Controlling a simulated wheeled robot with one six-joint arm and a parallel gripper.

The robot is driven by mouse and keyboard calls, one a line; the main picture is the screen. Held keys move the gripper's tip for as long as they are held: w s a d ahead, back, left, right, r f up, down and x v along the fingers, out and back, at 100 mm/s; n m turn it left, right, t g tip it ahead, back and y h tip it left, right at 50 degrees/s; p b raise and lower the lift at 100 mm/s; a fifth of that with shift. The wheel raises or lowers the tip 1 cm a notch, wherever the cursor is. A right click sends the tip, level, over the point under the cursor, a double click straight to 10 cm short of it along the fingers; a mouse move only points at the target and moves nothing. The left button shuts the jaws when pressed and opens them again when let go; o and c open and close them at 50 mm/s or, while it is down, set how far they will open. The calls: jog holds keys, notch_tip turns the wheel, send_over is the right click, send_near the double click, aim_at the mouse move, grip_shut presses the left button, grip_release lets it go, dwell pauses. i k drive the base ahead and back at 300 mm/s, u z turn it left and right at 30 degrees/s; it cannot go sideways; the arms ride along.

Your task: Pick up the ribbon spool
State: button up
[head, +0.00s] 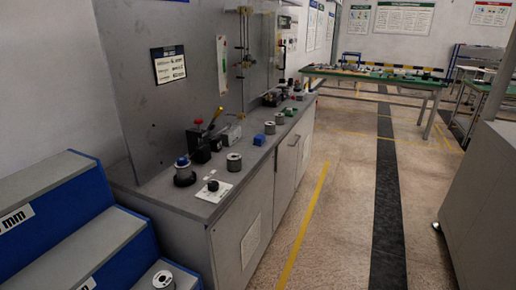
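Several spool-like cylinders are in the head view, and I cannot tell which one is the ribbon spool. Smaller grey cylinders (270,128) and (279,118) stand farther along the counter. My gripper is not in view.
The blue and grey stepped unit (92,223) fills the lower left. A blue-topped black device (184,172) and a small block (258,140) are on the counter. A grey cabinet (483,190) stands at right. The floor between is clear, and a green table (385,76) is beyond.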

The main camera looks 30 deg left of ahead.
aim_at(234, 160)
jog(key=u, duration=0.3)
jog(key=i, duration=0.8)
jog(key=u, duration=0.95)
jog(key=i, duration=0.6)
jog(key=u, duration=0.5)
